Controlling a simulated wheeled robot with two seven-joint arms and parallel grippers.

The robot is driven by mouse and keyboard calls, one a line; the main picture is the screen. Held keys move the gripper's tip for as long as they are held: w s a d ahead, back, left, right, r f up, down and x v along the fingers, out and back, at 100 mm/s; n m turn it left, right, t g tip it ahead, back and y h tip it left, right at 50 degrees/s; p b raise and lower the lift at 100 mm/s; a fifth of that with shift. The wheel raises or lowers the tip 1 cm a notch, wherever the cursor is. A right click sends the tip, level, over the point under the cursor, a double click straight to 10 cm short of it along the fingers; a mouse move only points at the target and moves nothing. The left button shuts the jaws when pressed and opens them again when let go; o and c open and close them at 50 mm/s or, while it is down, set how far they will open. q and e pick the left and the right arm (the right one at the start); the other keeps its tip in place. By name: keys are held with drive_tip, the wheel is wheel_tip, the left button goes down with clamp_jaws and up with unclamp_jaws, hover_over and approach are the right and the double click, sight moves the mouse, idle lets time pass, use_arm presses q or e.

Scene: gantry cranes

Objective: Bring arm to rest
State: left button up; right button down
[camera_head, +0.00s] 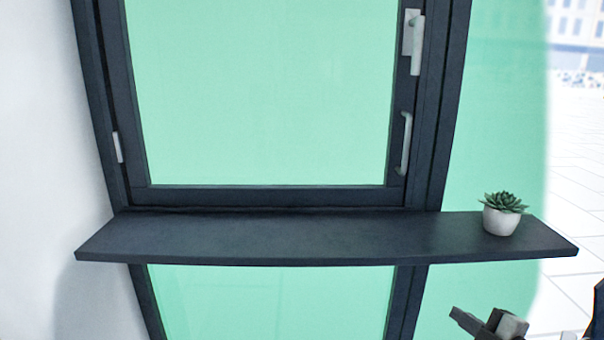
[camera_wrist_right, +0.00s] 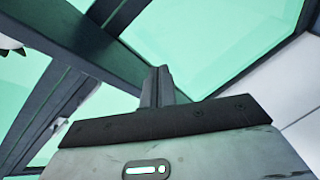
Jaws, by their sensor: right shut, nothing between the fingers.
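My right gripper (camera_head: 466,319) shows at the lower right of the head view, below the shelf's right part and apart from it in the picture. Its fingers are together with nothing between them. In the right wrist view its closed fingers (camera_wrist_right: 158,84) stand up at the middle, with dark frame bars and green glass behind them. Most of my right arm is outside the head view. My left gripper is in neither view.
A dark window frame (camera_head: 275,198) with green glass, a white handle (camera_head: 417,45) and a grey pull bar (camera_head: 406,143) fills the middle. A dark shelf (camera_head: 280,238) runs below it. A potted succulent (camera_head: 501,220) stands on its right end. A white wall (camera_head: 40,130) is at left.

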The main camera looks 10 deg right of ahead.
drive_tip(key=s+a+f+m+g, duration=0.2)
drive_tip(key=s+a+f+m, duration=0.3)
drive_tip(key=s+a, duration=0.5)
drive_tip(key=s+a+f+m+g, duration=0.3)
drive_tip(key=s+a+f+m, duration=0.3)
drive_tip(key=a, duration=0.7)
drive_tip(key=s+m, duration=0.2)
drive_tip(key=s, duration=0.2)
drive_tip(key=shift+s+h, duration=0.3)
drive_tip(key=shift+s, duration=0.05)
drive_tip(key=shift+s+a+f, duration=0.1)
drive_tip(key=shift+f, duration=0.05)
